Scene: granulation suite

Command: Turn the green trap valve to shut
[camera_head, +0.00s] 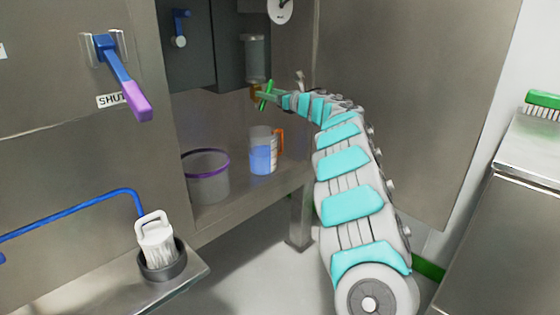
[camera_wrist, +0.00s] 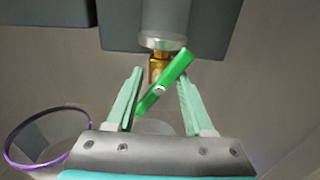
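The green trap valve (camera_wrist: 175,72) is a bar-shaped lever on a brass body (camera_wrist: 157,66) under a clear cylinder (camera_wrist: 165,20). In the wrist view the lever slants from lower left to upper right. In the head view it is small at the arm's far end (camera_head: 265,95). My gripper (camera_wrist: 159,73) has its two pale green fingers apart, with the lever lying diagonally between them. The lever's lower end is close to the left finger and its upper end is close to the right fingertip. I cannot tell whether either touches.
A purple-rimmed bucket (camera_head: 207,178) and a jug of blue liquid (camera_head: 263,158) stand on the shelf below the valve. A brush (camera_head: 156,240) stands in a holder at front left.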

